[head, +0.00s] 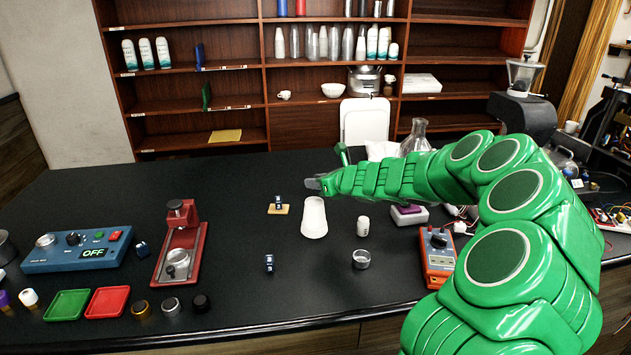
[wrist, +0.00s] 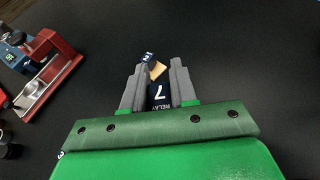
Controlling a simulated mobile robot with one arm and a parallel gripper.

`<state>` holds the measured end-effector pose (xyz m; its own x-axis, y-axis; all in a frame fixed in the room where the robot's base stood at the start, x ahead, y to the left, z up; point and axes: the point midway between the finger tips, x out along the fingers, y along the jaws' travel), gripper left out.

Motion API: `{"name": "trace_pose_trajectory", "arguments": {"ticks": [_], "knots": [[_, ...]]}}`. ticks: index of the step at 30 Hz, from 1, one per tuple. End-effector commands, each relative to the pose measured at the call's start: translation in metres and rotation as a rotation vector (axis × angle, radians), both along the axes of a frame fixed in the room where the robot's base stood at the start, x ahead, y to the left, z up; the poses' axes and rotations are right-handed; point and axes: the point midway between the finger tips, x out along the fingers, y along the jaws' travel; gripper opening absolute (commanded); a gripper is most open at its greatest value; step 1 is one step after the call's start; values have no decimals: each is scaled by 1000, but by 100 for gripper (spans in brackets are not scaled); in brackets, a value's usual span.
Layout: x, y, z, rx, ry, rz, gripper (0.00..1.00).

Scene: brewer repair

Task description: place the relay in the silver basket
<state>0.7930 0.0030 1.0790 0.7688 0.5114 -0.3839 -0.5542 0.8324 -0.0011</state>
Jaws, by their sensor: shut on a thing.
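My gripper (head: 314,184) is at the end of the green arm, above the middle of the black table. In the wrist view its grey fingers (wrist: 158,70) are shut on a dark relay (wrist: 160,92) marked "RELAY" and "7". In the head view I cannot make out the held relay. A small silver round cup (head: 171,307), perhaps the silver basket, stands at the front left between a gold one (head: 141,308) and a black one (head: 201,302). It is far left of and nearer than my gripper. Another silver cup (head: 178,260) sits in the red press (head: 190,240).
Other small dark relays stand on a yellow pad (head: 284,210) and on the bare table (head: 269,264). A white cup (head: 314,218) stands below my gripper. Green (head: 67,304) and red (head: 107,301) trays and a blue control box (head: 80,250) lie left. The table between press and cup is mostly clear.

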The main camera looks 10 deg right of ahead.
Motion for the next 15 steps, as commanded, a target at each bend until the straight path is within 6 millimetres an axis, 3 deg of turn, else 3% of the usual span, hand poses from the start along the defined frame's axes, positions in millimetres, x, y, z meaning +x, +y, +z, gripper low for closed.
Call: {"name": "trace_pose_trajectory", "arguments": {"ticks": [15], "knots": [[-7,1,3,2,0,1,0]]}}
